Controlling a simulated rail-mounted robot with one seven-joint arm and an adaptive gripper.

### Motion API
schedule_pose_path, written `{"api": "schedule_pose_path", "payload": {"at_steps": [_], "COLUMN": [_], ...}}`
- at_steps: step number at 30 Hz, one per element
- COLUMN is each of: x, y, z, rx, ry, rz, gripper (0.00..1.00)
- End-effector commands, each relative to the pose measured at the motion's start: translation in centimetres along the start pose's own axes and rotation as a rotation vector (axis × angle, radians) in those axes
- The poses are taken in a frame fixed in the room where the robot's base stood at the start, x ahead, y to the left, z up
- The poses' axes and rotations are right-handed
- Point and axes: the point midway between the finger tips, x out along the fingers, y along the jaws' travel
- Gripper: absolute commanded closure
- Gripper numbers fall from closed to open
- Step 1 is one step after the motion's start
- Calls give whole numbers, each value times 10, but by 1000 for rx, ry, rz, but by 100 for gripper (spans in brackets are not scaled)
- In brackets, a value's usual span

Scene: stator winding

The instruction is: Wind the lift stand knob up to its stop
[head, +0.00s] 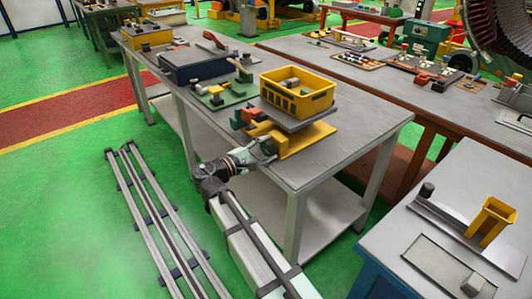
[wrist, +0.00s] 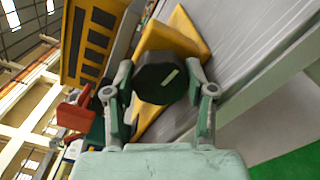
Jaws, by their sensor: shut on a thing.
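The lift stand (head: 312,138) is yellow and stands on the near edge of the grey workbench, with a grey platform (head: 290,118) on top. A yellow crate (head: 318,97) with dark slots sits on the platform and holds a few parts. The knob (wrist: 160,78) is dark and many-sided with a pale mark on its face; it shows in the wrist view in front of the yellow stand. My gripper (wrist: 160,95) has one finger on each side of the knob and is shut on it. In the head view, my gripper (head: 262,152) reaches the stand's front; the knob is hidden there.
The grey workbench (head: 365,128) is bare to the right of the stand. A green fixture (head: 222,95) with small parts and a dark blue case (head: 190,65) stand to the left. Another bench (head: 450,235) with a yellow holder (head: 490,217) stands at the lower right.

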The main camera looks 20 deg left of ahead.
Motion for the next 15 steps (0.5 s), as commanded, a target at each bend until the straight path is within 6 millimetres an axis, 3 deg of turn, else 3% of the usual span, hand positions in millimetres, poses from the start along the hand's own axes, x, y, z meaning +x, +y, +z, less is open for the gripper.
{"api": "schedule_pose_path", "payload": {"at_steps": [15], "x": [1], "y": [1], "z": [0], "rx": [41], "ry": [0], "rz": [1], "gripper": [80]}}
